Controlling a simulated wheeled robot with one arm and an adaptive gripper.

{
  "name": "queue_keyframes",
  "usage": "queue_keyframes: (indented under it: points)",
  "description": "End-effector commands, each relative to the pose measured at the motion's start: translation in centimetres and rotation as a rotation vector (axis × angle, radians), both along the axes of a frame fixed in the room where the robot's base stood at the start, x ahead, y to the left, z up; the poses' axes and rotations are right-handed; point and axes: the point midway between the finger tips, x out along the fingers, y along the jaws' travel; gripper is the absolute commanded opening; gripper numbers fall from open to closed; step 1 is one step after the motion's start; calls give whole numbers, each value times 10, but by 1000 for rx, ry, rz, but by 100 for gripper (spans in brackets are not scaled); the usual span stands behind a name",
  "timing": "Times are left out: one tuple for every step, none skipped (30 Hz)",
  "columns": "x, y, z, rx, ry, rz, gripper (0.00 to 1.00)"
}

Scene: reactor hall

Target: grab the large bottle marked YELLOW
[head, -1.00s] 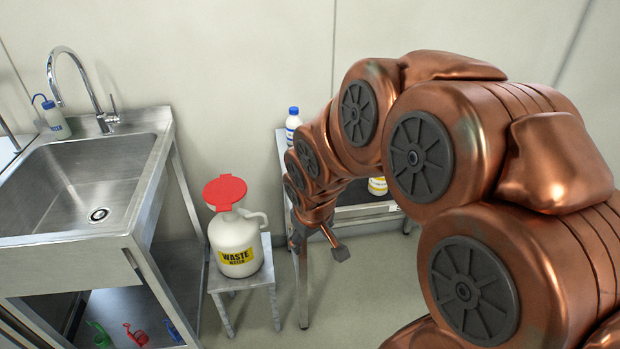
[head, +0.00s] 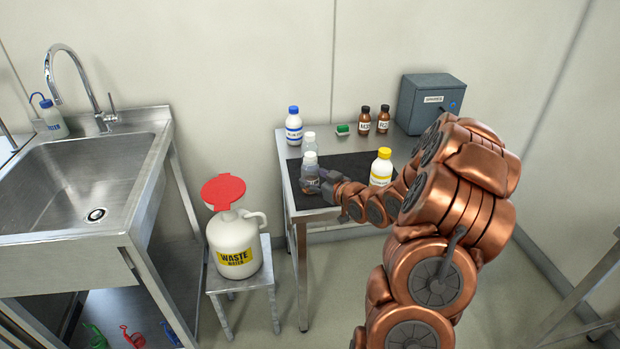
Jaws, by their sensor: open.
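The large white bottle with a yellow cap and yellow label (head: 382,166) stands upright on the dark mat of the steel table. My arm passes close in front of its base, and its label text is too small to read. My gripper (head: 322,184) is open at the left front of the table, left of the yellow-capped bottle and apart from it. It is right beside a clear bottle with a grey cap (head: 310,168); I cannot tell whether they touch.
On the steel table (head: 289,178) stand a blue-capped bottle (head: 294,127), another clear bottle (head: 309,141), two brown bottles (head: 383,120), a green item (head: 342,129) and a grey box (head: 432,103). A waste water jug (head: 236,244) on a stool and a sink (head: 92,182) are left.

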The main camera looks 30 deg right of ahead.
Motion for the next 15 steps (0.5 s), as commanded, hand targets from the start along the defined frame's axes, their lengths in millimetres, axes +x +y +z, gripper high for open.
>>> queue_keyframes:
  points:
    - [-2,-8,-4,18,-40,-4,65]
    - [-3,-11,-3,28,-69,-5,65]
    - [-5,-14,-2,38,-102,-5,65]
    - [-6,-17,0,45,-125,-6,65]
    - [-7,-19,2,51,-150,-5,65]
    - [-9,-22,3,59,-174,-8,65]
    - [-10,-24,4,64,-189,-8,65]
    - [-11,-25,4,68,-203,-7,65]
    - [-12,-27,6,74,-220,-9,65]
    - [-13,-28,6,77,-229,-9,65]
    - [-13,-28,7,78,-235,-9,65]
    - [-12,-28,8,79,-239,-9,65]
    - [-11,-28,8,80,-242,-9,65]
    - [-10,-28,9,80,-244,-8,65]
    - [-8,-28,9,80,-244,-7,65]
